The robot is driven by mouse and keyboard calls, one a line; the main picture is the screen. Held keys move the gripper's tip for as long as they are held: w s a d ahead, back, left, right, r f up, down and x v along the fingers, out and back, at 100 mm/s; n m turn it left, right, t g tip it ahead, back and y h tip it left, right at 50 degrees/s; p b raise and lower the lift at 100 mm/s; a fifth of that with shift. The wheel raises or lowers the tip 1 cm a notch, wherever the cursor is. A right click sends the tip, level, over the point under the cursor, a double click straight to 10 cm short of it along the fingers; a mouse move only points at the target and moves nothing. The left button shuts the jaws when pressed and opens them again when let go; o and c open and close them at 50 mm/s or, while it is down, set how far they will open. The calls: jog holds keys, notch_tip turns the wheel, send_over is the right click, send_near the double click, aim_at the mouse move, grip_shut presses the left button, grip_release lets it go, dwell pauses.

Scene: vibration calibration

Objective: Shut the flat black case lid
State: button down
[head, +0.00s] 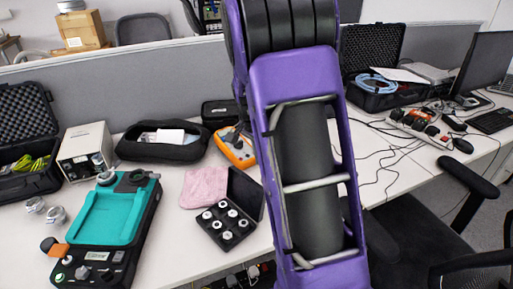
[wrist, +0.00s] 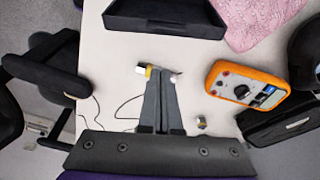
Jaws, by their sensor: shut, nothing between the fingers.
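The flat black case (head: 213,237) lies open on the white table in the head view, with several white and silver round pieces in it. Its lid (head: 246,193) stands raised along the case's right side, partly beside my purple arm. In the wrist view a black, tray-like part of the case (wrist: 165,27) shows at the top edge, cut off; I cannot tell how much of it is lid. My gripper (wrist: 160,74) is shut and empty, its fingertips pointing toward that part and apart from it in the picture. The head view does not show my gripper.
A pink cloth (head: 203,187) lies beside the case. An orange meter (head: 236,150) lies behind it, also seen in the wrist view (wrist: 248,84). Small metal pieces lie near my fingers (wrist: 201,122). A teal-topped device (head: 108,215) stands left. A chair (head: 470,215) is at right.

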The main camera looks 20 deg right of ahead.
jog(key=shift+s+a+f, duration=0.2)
jog(key=shift+a, duration=0.35)
jog(key=shift+s+a+f, duration=0.25)
jog(key=shift+a, duration=0.35)
jog(key=shift+s+a+f, duration=0.2)
jog(key=shift+a, duration=0.35)
